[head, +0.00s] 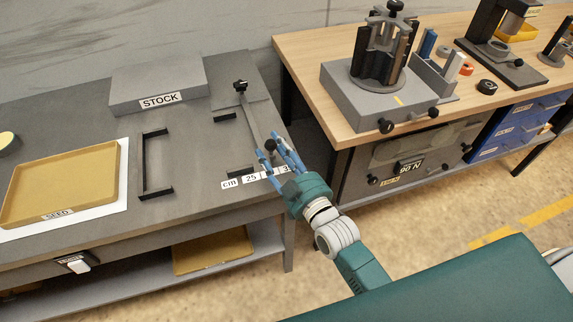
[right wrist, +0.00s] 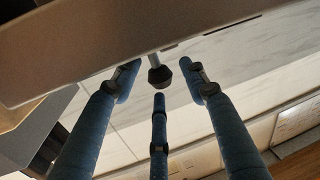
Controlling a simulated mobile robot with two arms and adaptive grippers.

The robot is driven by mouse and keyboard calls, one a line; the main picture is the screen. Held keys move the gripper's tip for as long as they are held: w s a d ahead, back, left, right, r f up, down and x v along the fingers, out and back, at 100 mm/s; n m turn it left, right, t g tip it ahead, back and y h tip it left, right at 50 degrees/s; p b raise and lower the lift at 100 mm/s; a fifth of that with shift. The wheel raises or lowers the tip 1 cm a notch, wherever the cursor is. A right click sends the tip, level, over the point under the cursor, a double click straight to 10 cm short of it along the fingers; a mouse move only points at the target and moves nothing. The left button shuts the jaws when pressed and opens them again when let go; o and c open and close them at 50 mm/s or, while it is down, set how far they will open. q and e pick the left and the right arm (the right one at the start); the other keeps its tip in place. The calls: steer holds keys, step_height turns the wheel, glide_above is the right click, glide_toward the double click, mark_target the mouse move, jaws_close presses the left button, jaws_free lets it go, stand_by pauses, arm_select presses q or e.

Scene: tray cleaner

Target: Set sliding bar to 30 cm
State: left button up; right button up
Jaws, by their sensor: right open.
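The sliding bar (head: 252,120) is a narrow grey strip on the grey bench, running from a black knob (head: 240,86) at the back towards a dark round knob (head: 270,145) near the front. A white scale label (head: 250,178) at the bench's front edge reads cm, 25 and a partly hidden number. My right gripper (head: 274,149) is open, its blue fingers around or just beside the front knob. In the right wrist view the dark knob (right wrist: 160,76) sits on a thin stem among the three spread fingertips; contact cannot be told. The bar's exact reading is hidden. My left gripper is out of view.
A grey STOCK block (head: 158,84), a black bracket (head: 146,165) and a yellow SEED tray (head: 62,185) lie on the bench to the left. A wooden table (head: 310,50) with a grey device (head: 380,97) stands right, across a gap.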

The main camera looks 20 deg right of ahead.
steer(key=v, duration=1)
steer(key=shift+w, duration=0.1)
